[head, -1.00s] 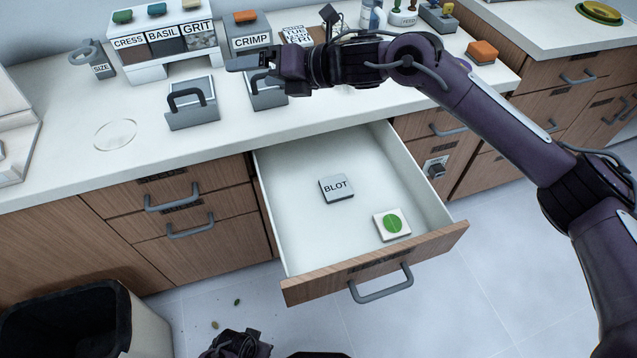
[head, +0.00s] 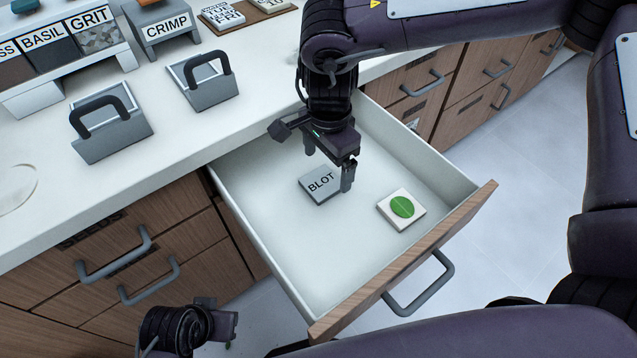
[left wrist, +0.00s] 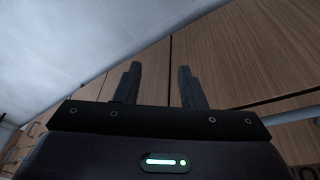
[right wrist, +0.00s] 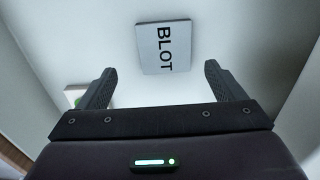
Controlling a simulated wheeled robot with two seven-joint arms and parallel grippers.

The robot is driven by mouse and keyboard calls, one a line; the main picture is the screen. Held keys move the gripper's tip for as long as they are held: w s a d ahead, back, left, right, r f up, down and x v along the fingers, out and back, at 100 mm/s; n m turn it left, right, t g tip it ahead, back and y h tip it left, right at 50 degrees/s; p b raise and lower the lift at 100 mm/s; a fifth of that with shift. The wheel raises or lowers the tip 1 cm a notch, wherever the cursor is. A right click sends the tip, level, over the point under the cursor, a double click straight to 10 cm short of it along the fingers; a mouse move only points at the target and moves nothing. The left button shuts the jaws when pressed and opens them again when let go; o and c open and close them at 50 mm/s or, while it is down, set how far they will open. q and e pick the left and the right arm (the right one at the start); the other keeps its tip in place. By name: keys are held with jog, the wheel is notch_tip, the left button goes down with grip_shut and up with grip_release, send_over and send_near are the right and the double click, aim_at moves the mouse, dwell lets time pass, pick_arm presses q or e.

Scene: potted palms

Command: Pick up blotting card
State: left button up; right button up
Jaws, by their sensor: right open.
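The blotting card, a grey square block marked BLOT (head: 320,185), lies flat in the open drawer. It also shows in the right wrist view (right wrist: 163,48), just beyond the fingertips and between their lines. My right gripper (head: 328,165) points down into the drawer above the card, open and empty, with its fingers (right wrist: 158,80) apart. One finger hides a little of the card's right side in the head view. My left gripper (head: 228,322) is low in front of the cabinets; in the left wrist view its fingers (left wrist: 158,75) stand apart with nothing between them.
The open drawer (head: 262,240) has a raised wooden front and side walls around the card. A white tile with a green disc (head: 402,208) lies right of the card. Handled grey blocks (head: 110,122) stand on the counter (head: 165,155). The drawer floor left of the card is clear.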

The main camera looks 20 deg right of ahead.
aim_at(325, 180)
jog(key=f, duration=0.3)
jog(key=f+b, duration=0.1)
jog(key=f, duration=0.1)
jog(key=shift+w+a, duration=0.1)
jog(key=shift+w, duration=0.25)
jog(key=c, duration=1.1)
